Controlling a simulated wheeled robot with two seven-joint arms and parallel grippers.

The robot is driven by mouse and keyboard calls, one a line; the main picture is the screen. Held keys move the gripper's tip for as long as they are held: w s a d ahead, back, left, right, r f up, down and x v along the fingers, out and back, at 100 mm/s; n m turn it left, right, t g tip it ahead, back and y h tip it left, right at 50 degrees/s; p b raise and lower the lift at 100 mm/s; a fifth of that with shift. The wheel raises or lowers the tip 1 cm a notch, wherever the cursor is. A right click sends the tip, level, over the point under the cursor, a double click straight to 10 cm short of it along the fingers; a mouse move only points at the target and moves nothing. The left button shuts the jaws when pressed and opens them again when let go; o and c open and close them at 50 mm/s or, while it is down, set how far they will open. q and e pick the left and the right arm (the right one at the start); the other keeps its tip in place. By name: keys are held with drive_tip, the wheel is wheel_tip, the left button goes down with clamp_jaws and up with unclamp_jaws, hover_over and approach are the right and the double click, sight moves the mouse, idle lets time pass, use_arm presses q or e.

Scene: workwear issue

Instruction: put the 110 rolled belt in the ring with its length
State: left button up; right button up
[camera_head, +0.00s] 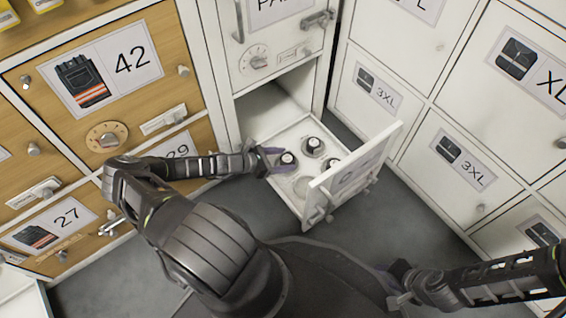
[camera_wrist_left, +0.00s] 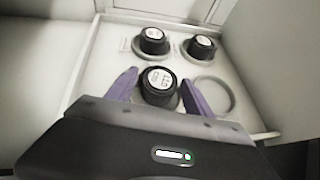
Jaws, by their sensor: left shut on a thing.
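A black rolled belt (camera_wrist_left: 160,84) with a white top label is between the purple fingers of my left gripper (camera_wrist_left: 163,92), which is shut on it. The label seems to read 110, upside down. The held belt also shows in the head view (camera_head: 287,158), over the left side of the pulled-out drawer (camera_head: 290,198). An empty ring (camera_wrist_left: 213,96) lies just right of it in the wrist view. Whether a ring lies under the held belt is hidden. My right gripper (camera_head: 393,283) is low at the right, away from the drawer; its jaw opening is unclear.
Two more rolled belts stand in rings farther in, one at left (camera_wrist_left: 152,41) and one at right (camera_wrist_left: 199,48). The drawer's upright white front (camera_head: 350,172) borders its right side. Wooden lockers (camera_head: 100,75) and white lockers (camera_head: 455,155) stand around.

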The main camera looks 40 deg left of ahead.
use_arm(q)
drive_tip(key=shift+f, duration=0.2)
drive_tip(key=shift+f, duration=0.2)
drive_tip(key=o, duration=1.5)
drive_tip(key=shift+r, duration=0.25)
drive_tip(key=shift+s+a+r+p, duration=0.15)
drive_tip(key=shift+s+p, duration=0.1)
drive_tip(key=shift+p, duration=0.05)
drive_tip(key=p+v, duration=0.2)
drive_tip(key=v, duration=0.4)
drive_tip(key=shift+p, duration=0.4)
drive_tip(key=shift+s+a+r, duration=0.1)
drive_tip(key=shift+s, duration=0.25)
